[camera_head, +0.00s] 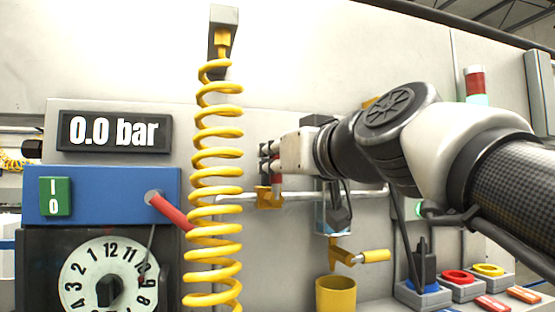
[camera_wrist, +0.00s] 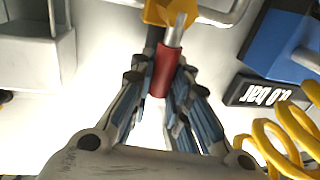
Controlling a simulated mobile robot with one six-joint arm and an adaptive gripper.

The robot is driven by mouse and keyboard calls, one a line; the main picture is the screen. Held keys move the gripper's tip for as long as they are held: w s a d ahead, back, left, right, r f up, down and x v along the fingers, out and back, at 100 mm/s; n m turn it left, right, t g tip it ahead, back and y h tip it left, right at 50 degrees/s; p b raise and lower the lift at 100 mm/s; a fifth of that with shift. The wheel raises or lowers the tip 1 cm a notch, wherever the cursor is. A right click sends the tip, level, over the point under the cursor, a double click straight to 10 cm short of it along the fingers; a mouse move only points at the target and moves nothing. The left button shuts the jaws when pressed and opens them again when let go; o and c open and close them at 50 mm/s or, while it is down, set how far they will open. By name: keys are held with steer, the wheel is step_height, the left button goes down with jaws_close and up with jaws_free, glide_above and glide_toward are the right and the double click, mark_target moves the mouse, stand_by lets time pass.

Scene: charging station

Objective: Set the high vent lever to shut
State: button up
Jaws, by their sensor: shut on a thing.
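The high vent lever has a red grip (camera_wrist: 160,82) on a bare metal stem, joined to a yellow valve body (camera_wrist: 172,12) in the wrist view. In the head view the yellow valve (camera_head: 268,198) sits on a horizontal pipe, and the red grip (camera_head: 277,165) stands roughly upright above it, partly hidden by my gripper. My gripper (camera_head: 270,157) reaches in from the right. In the wrist view its fingers (camera_wrist: 161,76) are closed around the red grip from both sides. Any open or shut markings are not visible.
A yellow coiled hose (camera_head: 217,150) hangs close left of my gripper. A blue box (camera_head: 100,190) with another red lever (camera_head: 170,211), a 0.0 bar display (camera_head: 114,133) and a dial (camera_head: 108,280) are further left. A yellow-handled valve (camera_head: 374,256) and yellow cup (camera_head: 336,294) are below.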

jaws_close()
